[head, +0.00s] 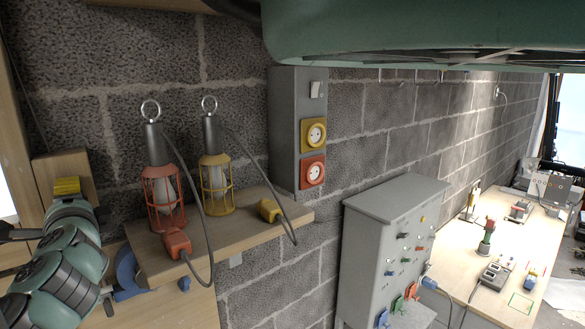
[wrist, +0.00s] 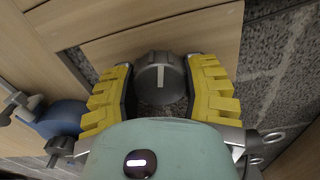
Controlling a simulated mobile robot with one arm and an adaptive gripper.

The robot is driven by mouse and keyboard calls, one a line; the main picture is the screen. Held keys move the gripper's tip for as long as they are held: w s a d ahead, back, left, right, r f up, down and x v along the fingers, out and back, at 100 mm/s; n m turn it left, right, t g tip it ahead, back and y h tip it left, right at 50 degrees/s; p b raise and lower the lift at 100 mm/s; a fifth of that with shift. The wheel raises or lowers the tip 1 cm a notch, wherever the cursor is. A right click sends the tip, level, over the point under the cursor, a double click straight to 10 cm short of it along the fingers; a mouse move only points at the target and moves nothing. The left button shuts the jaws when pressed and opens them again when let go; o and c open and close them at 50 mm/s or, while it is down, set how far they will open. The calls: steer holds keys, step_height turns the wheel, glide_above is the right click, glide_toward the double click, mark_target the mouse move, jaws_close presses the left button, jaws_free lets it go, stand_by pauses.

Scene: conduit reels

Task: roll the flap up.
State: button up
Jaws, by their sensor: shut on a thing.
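In the wrist view my gripper (wrist: 159,82) has its two yellow ridged fingers on either side of a round dark grey knob (wrist: 156,72). The knob has a white line across its face. The fingers are closed on the knob. In the head view my arm comes in at the lower left, and the gripper's yellow finger (head: 67,187) shows in front of a wooden block (head: 62,165). The knob is hidden in the head view. I cannot make out a flap in either view.
A wooden shelf (head: 230,236) holds a red caged lamp (head: 163,200) and a yellow caged lamp (head: 216,185), close right of my arm. A grey socket box (head: 287,130) is on the block wall. A grey cabinet (head: 400,205) and a workbench (head: 515,255) are farther right.

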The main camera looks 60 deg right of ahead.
steer(key=shift+w+a, duration=0.2)
steer(key=shift+a, duration=0.15)
steer(key=o, duration=0.8)
steer(key=shift+a, duration=0.1)
steer(key=o, duration=0.4)
steer(key=shift+s+d, duration=0.15)
steer(key=shift+d, duration=0.1)
